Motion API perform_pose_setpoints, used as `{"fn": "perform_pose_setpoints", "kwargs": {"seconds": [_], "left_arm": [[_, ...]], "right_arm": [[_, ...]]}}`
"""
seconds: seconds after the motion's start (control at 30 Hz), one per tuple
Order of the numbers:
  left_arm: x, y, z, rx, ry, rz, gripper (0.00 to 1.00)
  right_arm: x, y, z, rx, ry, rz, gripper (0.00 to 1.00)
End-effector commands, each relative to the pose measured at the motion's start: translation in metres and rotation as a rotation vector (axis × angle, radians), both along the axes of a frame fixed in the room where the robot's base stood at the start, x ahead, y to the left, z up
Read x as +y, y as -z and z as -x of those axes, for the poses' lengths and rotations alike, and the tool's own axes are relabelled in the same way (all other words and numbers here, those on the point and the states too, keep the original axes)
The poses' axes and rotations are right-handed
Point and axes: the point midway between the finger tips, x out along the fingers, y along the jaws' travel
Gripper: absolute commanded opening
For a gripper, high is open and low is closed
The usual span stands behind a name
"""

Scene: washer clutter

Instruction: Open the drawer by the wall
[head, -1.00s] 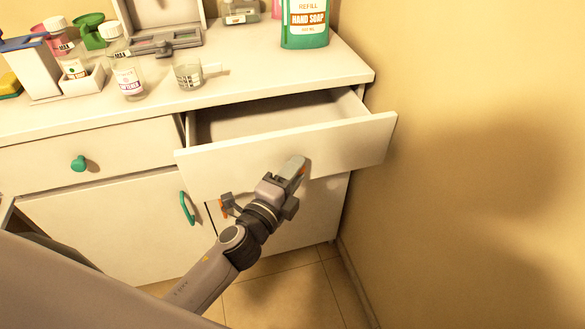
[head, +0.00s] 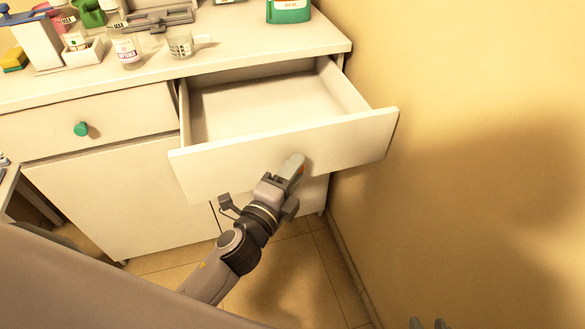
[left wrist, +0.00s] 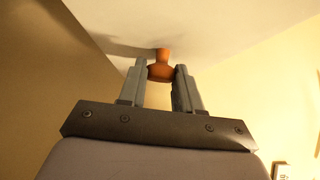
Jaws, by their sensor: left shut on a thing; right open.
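The drawer by the wall (head: 345,137) is pulled well out of the white cabinet, and its inside looks empty. My left gripper (head: 293,170) is at the middle of the drawer front. In the left wrist view an orange-brown knob (left wrist: 161,70) on the pale front sits between the fingers of my left gripper (left wrist: 160,78), which is shut on it. The knob is hidden in the head view. My right gripper (head: 428,323) shows only its fingertips at the bottom edge, apart and empty.
The yellow wall (head: 480,130) is close to the drawer's right end. The countertop (head: 240,45) holds bottles, a glass beaker (head: 180,44) and a green soap refill (head: 289,10). A closed drawer with a green knob (head: 81,129) is on the left. Tiled floor lies below.

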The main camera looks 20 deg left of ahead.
Motion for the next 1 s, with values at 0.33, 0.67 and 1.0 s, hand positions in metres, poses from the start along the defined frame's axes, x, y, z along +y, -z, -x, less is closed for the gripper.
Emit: {"fn": "perform_pose_setpoints", "kwargs": {"seconds": [0.33,0.67,1.0], "left_arm": [[-0.0005,0.0003,0.0013,0.001,-0.001,0.0,0.0],[-0.0004,0.0002,0.0011,0.001,-0.001,0.0,0.58],[0.0009,0.0012,0.0096,0.002,0.0,0.0,0.58]], "right_arm": [[0.0002,-0.0005,-0.0005,-0.001,0.0,0.0,0.43],[0.0002,-0.0007,-0.0006,-0.002,-0.001,0.0,0.43],[-0.0007,0.0003,-0.0006,-0.002,-0.003,0.004,0.43]]}}
